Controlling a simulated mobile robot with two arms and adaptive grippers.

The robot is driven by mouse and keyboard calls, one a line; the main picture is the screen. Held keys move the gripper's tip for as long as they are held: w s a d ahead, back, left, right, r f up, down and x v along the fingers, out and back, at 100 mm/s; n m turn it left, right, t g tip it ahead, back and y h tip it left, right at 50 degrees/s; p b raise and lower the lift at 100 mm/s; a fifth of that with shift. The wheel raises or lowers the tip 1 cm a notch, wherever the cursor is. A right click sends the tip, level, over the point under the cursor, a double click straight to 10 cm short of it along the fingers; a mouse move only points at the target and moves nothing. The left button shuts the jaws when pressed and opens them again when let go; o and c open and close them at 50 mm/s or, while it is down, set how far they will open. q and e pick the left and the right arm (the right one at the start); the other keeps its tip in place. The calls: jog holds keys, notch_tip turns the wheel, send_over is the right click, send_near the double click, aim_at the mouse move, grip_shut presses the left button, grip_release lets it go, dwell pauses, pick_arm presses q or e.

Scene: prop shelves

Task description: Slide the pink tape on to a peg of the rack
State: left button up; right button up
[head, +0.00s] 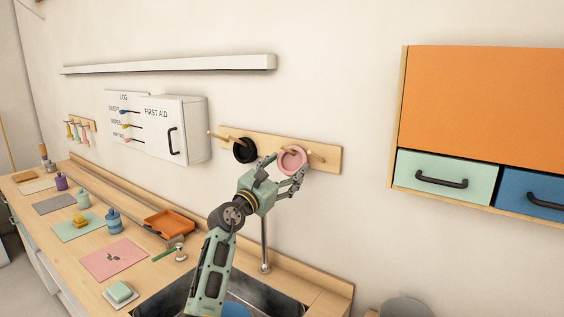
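The pink tape (280,159) is a ring up against the wooden peg rack (331,160) on the wall. A wooden peg shows at its opening; I cannot tell for certain how far the ring is on it. My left gripper (284,168) reaches up from below, with its fingers at the tape's left and lower right edges, closed on it. A black tape roll (244,151) hangs on the rack to the left, with a peg sticking out. Another peg shows right of the pink tape. My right gripper is not in view.
A first aid cabinet (190,129) is left of the rack. An orange cupboard (480,95) with drawers is at right. Below are a sink (170,299) with a tap (264,245) and a counter with an orange tray (168,223). A white shelf (170,65) runs above.

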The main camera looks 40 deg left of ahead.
pick_arm(q)
jog(key=shift+o, duration=1.3)
jog(key=shift+a+r, duration=0.2)
jog(key=shift+r, duration=0.1)
jog(key=shift+s+r, duration=0.2)
jog(key=shift+r, duration=0.05)
jog(key=shift+s+f, duration=0.2)
jog(key=shift+s, duration=0.15)
jog(key=v, duration=1.1)
jog(key=shift+s+f, duration=0.1)
